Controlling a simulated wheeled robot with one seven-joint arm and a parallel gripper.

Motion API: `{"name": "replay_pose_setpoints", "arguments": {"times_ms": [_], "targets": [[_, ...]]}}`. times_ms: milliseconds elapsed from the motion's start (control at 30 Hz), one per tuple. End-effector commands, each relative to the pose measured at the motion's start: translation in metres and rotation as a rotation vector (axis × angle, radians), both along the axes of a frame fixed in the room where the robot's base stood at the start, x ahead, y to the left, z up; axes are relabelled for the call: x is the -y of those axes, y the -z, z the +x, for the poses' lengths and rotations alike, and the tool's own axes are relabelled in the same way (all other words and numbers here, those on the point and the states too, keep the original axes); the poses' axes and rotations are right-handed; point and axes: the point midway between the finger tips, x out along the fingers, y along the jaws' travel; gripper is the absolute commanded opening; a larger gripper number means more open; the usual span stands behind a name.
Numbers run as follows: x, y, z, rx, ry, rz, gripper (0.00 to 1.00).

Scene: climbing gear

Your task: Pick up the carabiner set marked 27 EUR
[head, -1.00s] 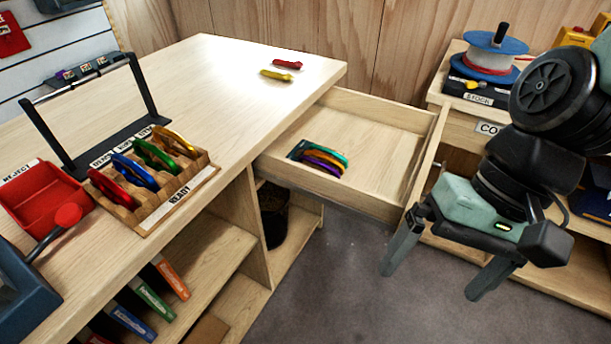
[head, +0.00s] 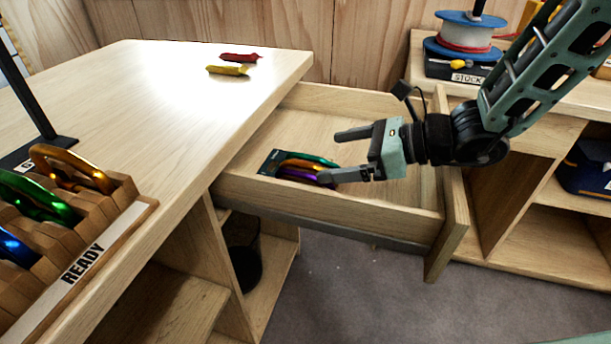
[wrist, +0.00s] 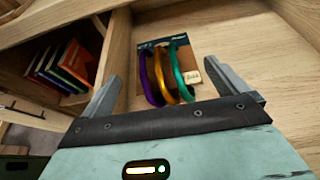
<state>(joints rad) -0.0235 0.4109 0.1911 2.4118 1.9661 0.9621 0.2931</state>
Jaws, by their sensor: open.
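A carabiner set (head: 305,162) with green, orange and purple carabiners on a dark card lies in the open drawer (head: 330,205). In the wrist view the same set (wrist: 158,84) lies ahead, between the directions of my two fingers. A small pale tag sits at its right; its writing is too small to read. My gripper (head: 334,156) is open and empty over the drawer, at the right of the set. In the head view the lower finger overlaps the set's right end. Both fingers of my gripper (wrist: 165,85) show in the wrist view.
The drawer walls stand close around my gripper. A shelf unit with a STOCK spool (head: 466,50) is at right.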

Motion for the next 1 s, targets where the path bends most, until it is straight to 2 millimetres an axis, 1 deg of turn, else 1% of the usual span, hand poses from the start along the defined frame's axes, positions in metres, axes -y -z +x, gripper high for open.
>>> {"name": "replay_pose_setpoints", "arguments": {"times_ms": [33,100,267,500,600,700,900,967,1000], "targets": [[-0.007,0.004,0.002,0.000,-0.003,0.000,0.98],[-0.013,0.006,0.005,0.000,-0.002,0.000,0.98],[-0.021,0.010,0.008,0.001,-0.003,-0.001,0.98],[-0.048,0.026,0.021,0.000,-0.005,-0.001,0.98],[-0.058,0.029,0.024,0.001,-0.004,-0.001,0.98],[-0.061,0.030,0.026,0.001,-0.003,-0.001,0.98],[-0.061,0.030,0.026,0.001,-0.002,-0.001,0.98],[-0.061,0.030,0.026,0.001,-0.002,-0.001,0.81],[-0.061,0.030,0.026,0.002,-0.002,-0.002,0.70]]}}
